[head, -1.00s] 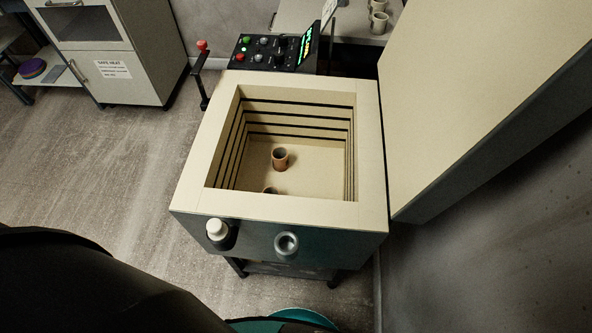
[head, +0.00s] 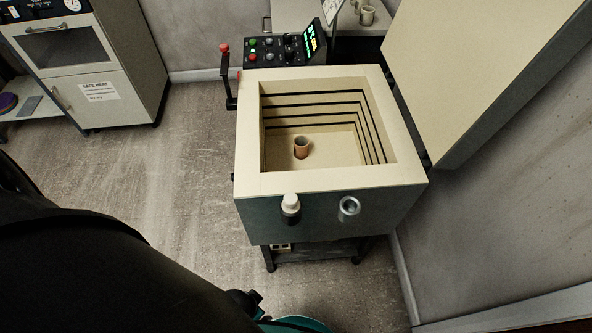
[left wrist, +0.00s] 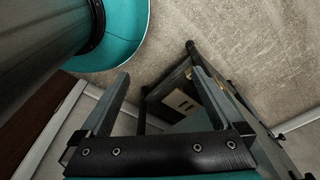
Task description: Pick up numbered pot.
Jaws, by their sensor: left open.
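A small brown pot (head: 301,149) stands upright on the floor of the open-topped kiln (head: 250,184) in the head view. No number can be read on it. My left gripper (left wrist: 160,74) is open in the left wrist view, with nothing between its fingers. It is low and outside the kiln, apart from the pot, with a dark stand frame (left wrist: 188,98) beyond its fingers. My right gripper is not in view.
The raised lid (head: 470,80) stands at the kiln's right, near the wall. A control panel (head: 281,48) and a red-tipped lever (head: 226,75) are behind and left. Pale cups (head: 367,15) stand on a back table. The floor (head: 170,150) at left is clear.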

